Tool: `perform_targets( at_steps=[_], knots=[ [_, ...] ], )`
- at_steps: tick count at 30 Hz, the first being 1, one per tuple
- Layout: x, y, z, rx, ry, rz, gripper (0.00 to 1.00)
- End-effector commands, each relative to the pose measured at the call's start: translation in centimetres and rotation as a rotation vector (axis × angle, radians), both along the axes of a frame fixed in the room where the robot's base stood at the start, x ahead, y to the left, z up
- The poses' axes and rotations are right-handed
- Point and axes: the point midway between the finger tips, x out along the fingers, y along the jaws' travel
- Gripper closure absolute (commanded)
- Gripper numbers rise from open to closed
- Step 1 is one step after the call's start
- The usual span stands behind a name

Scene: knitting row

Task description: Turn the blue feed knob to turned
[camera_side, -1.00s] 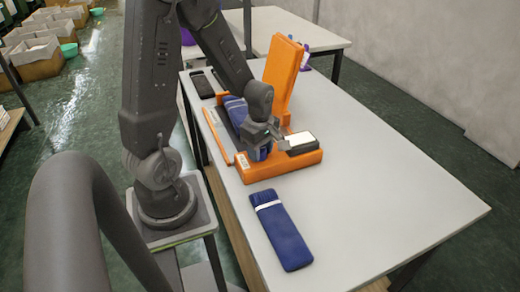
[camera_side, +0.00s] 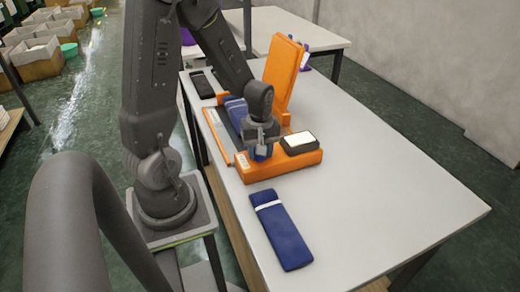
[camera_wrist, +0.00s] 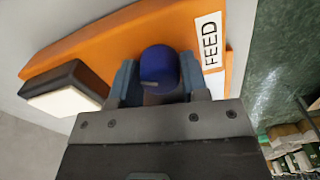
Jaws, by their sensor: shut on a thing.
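The blue feed knob (camera_wrist: 159,68) stands on the orange machine base next to a white label reading FEED (camera_wrist: 209,42). My gripper (camera_wrist: 158,84) is shut on the knob, with one finger on each side of it in the wrist view. In the side view my gripper (camera_side: 262,148) points down at the front part of the orange machine (camera_side: 297,164), and a little blue of the knob shows below the fingers.
A black block with a white top (camera_side: 299,142) sits on the machine base close to the right of my gripper. A tall orange panel (camera_side: 284,72) rises behind. A folded blue knit piece (camera_side: 281,230) lies on the table in front. The table's right side (camera_side: 400,190) is clear.

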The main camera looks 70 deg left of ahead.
Motion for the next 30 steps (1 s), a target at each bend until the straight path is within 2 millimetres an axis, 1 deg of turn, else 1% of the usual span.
perform_targets(
  at_steps=[18,24,30],
  knots=[
    [0.03,0.02,0.07,0.001,-0.001,-0.585,0.82],
    [0.04,0.02,0.07,0.0,-0.001,-0.754,0.82],
    [0.05,0.03,0.08,0.0,-0.001,-0.887,0.82]
  ],
)
